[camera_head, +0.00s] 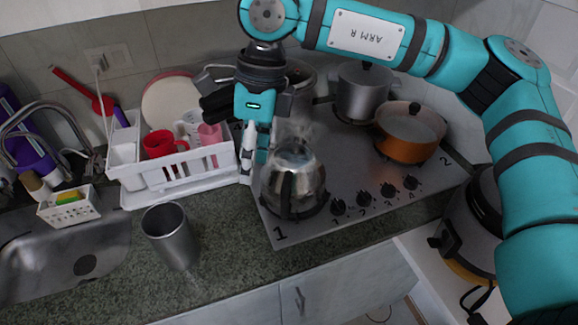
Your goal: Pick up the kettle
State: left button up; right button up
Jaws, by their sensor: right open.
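The kettle (293,180) is shiny metal with a dark handle on its near side. It stands upright on the front left burner of the stove (345,178), by the mark "1". My right gripper (254,180) points down at the kettle's left side, between it and the dish rack. Its fingers look apart, with nothing seen between them. I cannot tell whether a finger touches the kettle. My left gripper is not in view.
A white dish rack (178,172) with cups stands left of the gripper. A metal tumbler (170,236) stands on the counter in front. An orange pot (409,133) and a grey pot (363,92) stand on the stove. The front counter below the kettle is clear.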

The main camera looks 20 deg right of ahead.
notch_tip(320, 180, up, 2)
jog(key=t+h, duration=0.1)
jog(key=h, duration=0.1)
send_over(284, 200)
jog(key=w, duration=0.2)
jog(key=shift+m, duration=0.3)
jog(key=f+p, duration=0.1)
jog(key=f, duration=0.3)
jog(key=f+p, duration=0.1)
jog(key=f, duration=0.2)
jog(key=f+p, duration=0.2)
jog(key=f, duration=0.2)
jog(key=shift+s+f, duration=0.3)
jog(key=shift+s, duration=0.05)
jog(key=f+p, duration=0.2)
jog(key=f, duration=0.1)
jog(key=f+p, duration=0.1)
jog(key=f, duration=0.1)
jog(key=shift+s+d, duration=0.2)
jog(key=shift+s, duration=0.05)
jog(key=shift+f, duration=0.25)
grip_shut()
jog(key=shift+w, duration=0.1)
jog(key=shift+w+r, duration=0.1)
